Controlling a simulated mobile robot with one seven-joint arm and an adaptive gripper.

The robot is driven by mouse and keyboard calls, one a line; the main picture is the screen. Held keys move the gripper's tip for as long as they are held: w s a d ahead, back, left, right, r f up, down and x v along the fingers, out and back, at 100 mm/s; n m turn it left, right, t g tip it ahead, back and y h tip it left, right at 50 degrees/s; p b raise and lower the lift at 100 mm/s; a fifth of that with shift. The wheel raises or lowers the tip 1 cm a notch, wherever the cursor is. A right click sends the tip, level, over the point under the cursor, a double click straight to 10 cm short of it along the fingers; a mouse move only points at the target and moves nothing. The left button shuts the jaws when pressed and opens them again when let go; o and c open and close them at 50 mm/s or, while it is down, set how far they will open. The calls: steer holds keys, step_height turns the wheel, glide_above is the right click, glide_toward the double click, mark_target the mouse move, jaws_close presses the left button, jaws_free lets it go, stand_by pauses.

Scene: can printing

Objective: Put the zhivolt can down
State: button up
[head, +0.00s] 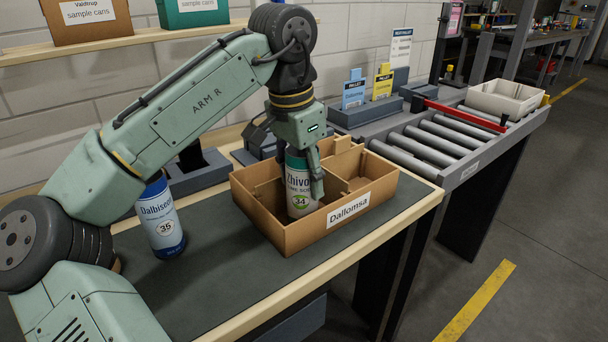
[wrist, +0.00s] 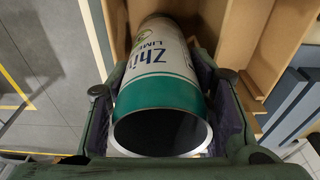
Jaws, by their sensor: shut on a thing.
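The zhivolt can (head: 299,190) is white with a teal top band and a green "34" mark. Cardboard dividers split the box into compartments.
A roller conveyor (head: 430,145) with a red bar (head: 463,115) and a pale bin (head: 503,98) lies right. Sign holders (head: 370,110) stand behind.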

steer(key=shift+f, duration=0.2)
steer(key=o, duration=0.5)
steer(key=shift+c, duration=0.2)
steer(key=shift+r, duration=0.1)
steer(key=r, duration=0.4)
steer(key=a+r, duration=0.1)
steer(key=r, duration=0.3)
steer(key=s+r, duration=0.1)
steer(key=r, duration=0.3)
steer(key=shift+a, duration=0.2)
